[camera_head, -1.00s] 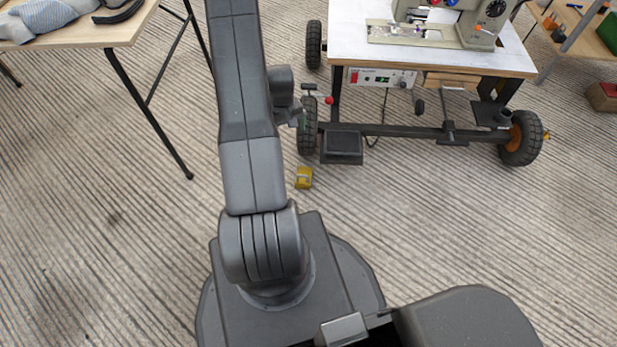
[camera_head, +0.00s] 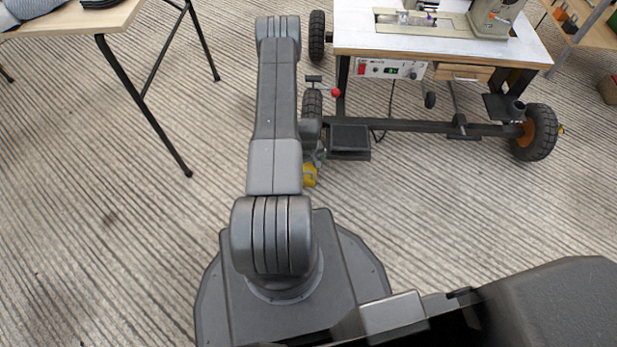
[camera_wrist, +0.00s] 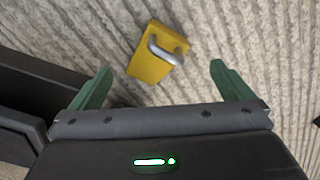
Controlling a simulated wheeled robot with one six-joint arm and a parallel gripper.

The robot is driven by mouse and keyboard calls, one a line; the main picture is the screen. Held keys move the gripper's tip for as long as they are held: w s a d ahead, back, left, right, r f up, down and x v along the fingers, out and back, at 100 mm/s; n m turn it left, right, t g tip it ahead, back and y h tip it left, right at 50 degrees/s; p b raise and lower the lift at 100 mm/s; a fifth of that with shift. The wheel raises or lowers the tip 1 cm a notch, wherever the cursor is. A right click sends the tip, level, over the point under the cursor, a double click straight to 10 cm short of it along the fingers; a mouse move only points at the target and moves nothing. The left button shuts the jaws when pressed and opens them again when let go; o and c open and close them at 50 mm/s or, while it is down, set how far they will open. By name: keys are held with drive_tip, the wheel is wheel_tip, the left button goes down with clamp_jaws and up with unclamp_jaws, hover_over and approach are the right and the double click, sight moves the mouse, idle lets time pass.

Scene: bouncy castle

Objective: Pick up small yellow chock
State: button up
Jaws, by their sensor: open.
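The small yellow chock (camera_wrist: 151,63) lies on the ribbed floor, with a grey metal handle on its right side in the wrist view. In the head view the chock (camera_head: 310,177) shows partly behind my arm, near the foot pedal. My gripper (camera_wrist: 160,85) is open and empty, its two green fingers spread wide. The chock lies ahead of the fingers and between their lines, a little left of centre. It appears apart from both fingers. In the head view my gripper is mostly hidden by my arm, just above the chock.
A wheeled sewing-machine table (camera_head: 440,42) stands close behind the chock, with a black foot pedal (camera_head: 349,139) and a wheel near my gripper. A wooden table (camera_head: 75,19) stands at the left. The floor left and right of my base is clear.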

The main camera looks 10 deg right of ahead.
sight(308, 173)
wheel_tip(308, 173, down, 8)
drive_tip(key=b, duration=0.2)
drive_tip(key=shift+w+r+b, duration=0.15)
drive_tip(key=shift+r+b, duration=0.05)
drive_tip(key=shift+b, duration=0.15)
drive_tip(key=shift+c, duration=0.2)
drive_tip(key=shift+r, duration=0.1)
drive_tip(key=c, duration=2)
